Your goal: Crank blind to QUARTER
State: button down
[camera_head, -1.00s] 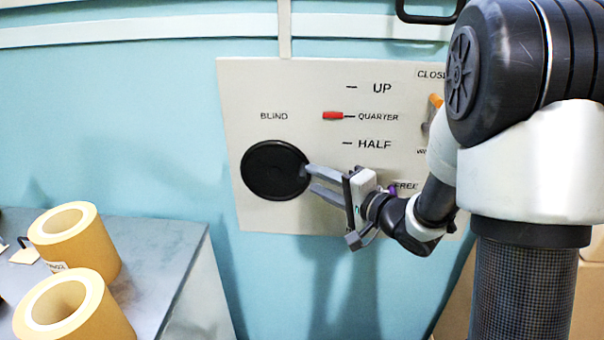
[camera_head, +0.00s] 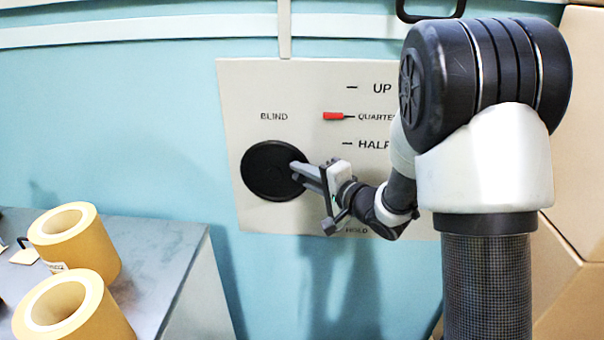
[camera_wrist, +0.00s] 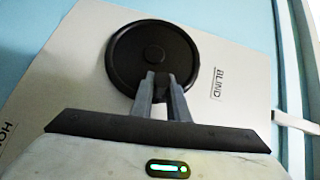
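The blind crank (camera_head: 262,172) is a black round disc on a cream wall panel, under the word BLIND. It also shows in the wrist view (camera_wrist: 130,45). My gripper (camera_head: 297,172) is at the right part of the disc. In the wrist view my gripper (camera_wrist: 158,80) has its two grey fingers closed around a small dark knob (camera_wrist: 160,82) near the disc's rim. A red pointer (camera_head: 333,116) is level with the QUARTER mark (camera_head: 376,117), between UP above and HALF below.
My arm covers the panel's right part. A grey table (camera_head: 165,245) at lower left bears two tan rolls (camera_head: 100,250) (camera_head: 105,318). Tan boxes (camera_head: 580,150) stand at the right. A black handle (camera_head: 430,14) is above the panel.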

aim_at(291, 173)
jog(key=shift+f, duration=0.1)
jog(key=f+b, duration=0.1)
jog(key=m+b, duration=0.1)
jog(key=shift+d+f+t+y+b, duration=0.25)
jog(key=shift+f+t+y+b, duration=0.05)
jog(key=shift+f+t+b, duration=0.1)
jog(key=f+m+t+y+b, duration=0.1)
jog(key=m+b, duration=0.1)
jog(key=b, duration=0.1)
jog(key=shift+t, duration=0.4)
jog(key=c, duration=1.7)
grip_release()
